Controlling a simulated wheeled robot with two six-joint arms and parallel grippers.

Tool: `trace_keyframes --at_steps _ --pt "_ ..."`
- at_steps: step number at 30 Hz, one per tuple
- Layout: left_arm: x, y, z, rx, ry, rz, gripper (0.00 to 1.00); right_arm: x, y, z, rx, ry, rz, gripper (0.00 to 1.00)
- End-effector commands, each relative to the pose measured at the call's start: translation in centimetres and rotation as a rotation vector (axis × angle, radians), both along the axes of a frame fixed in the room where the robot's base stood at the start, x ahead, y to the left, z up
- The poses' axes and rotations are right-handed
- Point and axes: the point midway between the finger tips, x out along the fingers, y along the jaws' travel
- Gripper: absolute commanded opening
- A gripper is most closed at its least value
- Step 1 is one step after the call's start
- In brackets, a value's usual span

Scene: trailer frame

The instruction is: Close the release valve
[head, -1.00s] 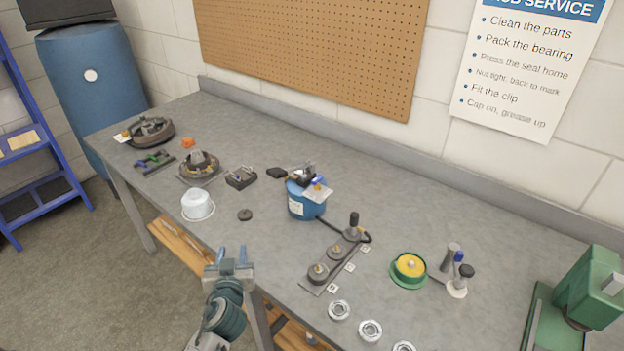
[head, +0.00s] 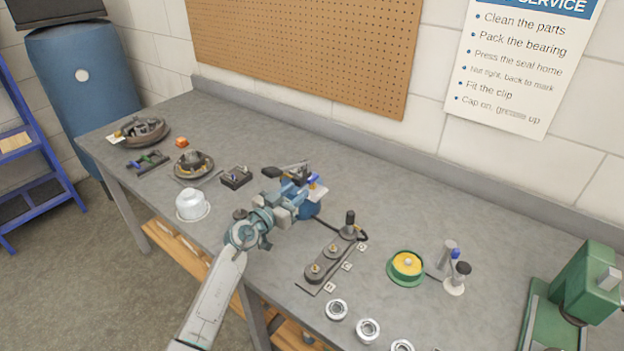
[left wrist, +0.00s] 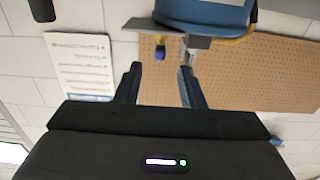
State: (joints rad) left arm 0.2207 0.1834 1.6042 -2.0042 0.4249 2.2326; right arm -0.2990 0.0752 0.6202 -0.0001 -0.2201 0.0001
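The blue pot (head: 311,210) stands mid-bench, mostly hidden behind my left gripper in the head view. A black fitting (head: 290,171), a small blue knob (head: 312,179) and a white card (head: 319,192) show at its top. In the left wrist view the blue pot (left wrist: 205,14) hangs upside down at the top. A blue-tipped knob with a yellow part (left wrist: 160,52) shows beside a grey fitting (left wrist: 198,42). My left gripper (head: 296,193) is at the pot. Its fingers (left wrist: 161,70) are open, with the blue-tipped knob in line between their tips; no contact shows. My right gripper is not in view.
A dark plate with posts (head: 330,262) lies right of the pot, with a black hose between. A green dish with a yellow top (head: 406,266) and a green press (head: 588,282) are farther right. A white tub (head: 192,204) stands left. The back of the bench is clear.

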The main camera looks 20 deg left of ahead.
Motion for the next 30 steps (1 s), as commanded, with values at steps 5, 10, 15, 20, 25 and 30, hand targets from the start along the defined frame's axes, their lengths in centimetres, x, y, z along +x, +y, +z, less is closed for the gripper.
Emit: trace_keyframes --at_steps 5,10,15,20,25,30 --pt "3.5 -1.3 0.0 -0.004 -0.003 0.0 0.35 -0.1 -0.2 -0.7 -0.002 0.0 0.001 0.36" --pt "6.1 -2.3 0.0 -0.003 -0.002 0.0 0.35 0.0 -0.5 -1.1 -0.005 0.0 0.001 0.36" --pt "7.5 -2.7 0.0 -0.002 -0.002 0.001 0.35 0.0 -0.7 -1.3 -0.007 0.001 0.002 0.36" --pt "7.8 -2.9 0.1 -0.001 -0.003 0.001 0.35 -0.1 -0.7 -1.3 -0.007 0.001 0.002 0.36" --pt "7.8 -2.9 0.1 -0.001 -0.003 0.001 0.35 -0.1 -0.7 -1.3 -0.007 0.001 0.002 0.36" --pt "7.8 -2.9 0.1 -0.001 -0.003 0.001 0.04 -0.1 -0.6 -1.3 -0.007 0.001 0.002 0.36"
